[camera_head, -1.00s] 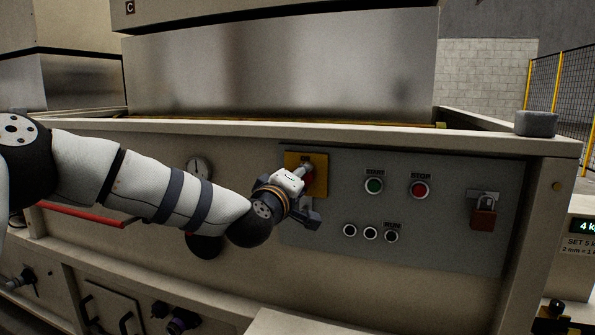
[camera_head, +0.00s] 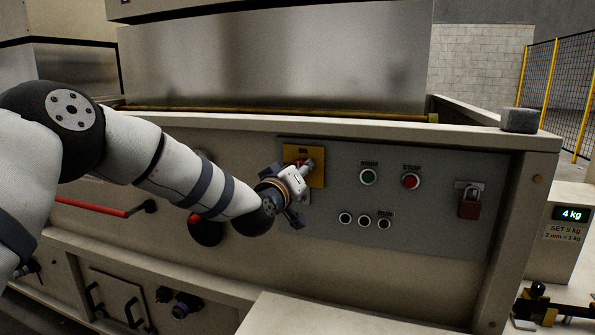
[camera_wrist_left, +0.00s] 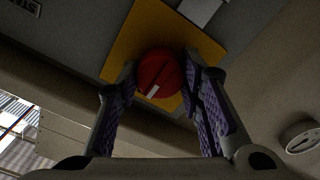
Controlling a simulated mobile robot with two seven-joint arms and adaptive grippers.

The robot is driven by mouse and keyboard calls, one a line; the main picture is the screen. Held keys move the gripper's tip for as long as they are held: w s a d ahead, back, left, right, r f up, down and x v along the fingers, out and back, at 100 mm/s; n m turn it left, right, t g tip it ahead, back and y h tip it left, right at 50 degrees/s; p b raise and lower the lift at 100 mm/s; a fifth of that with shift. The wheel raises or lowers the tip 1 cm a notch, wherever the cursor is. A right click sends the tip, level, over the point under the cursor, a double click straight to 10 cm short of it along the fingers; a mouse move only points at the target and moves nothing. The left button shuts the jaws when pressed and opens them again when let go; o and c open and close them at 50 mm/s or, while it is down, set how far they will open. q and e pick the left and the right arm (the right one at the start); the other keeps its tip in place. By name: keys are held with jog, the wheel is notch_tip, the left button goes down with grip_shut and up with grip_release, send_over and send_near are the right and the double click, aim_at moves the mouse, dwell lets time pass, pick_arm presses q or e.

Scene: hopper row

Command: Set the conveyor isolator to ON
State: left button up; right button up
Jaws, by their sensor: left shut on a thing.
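The conveyor isolator is a red round knob on a yellow plate (camera_head: 318,152) at the upper left of the grey control panel. My left gripper (camera_head: 308,165) is at the plate and covers most of the knob in the head view. In the left wrist view the red knob (camera_wrist_left: 158,75) sits between the two finger pads, in front of the yellow plate (camera_wrist_left: 135,40). The left gripper (camera_wrist_left: 160,68) is shut on it. A white mark shows at the knob's near edge. I cannot read its ON or OFF position. My right gripper is not in view.
A green START button (camera_head: 368,176), a red STOP button (camera_head: 411,181) and a red padlock (camera_head: 469,205) are on the panel to the right. Several round indicators sit below. A red-handled lever (camera_head: 95,207) is at left. A grey block (camera_head: 519,120) rests on the top ledge.

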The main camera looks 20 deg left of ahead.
pick_arm(q)
jog(key=shift+r, duration=0.1)
jog(key=o, duration=1.2)
jog(key=shift+c, duration=0.2)
jog(key=s, duration=1.2)
jog(key=shift+a, duration=0.2)
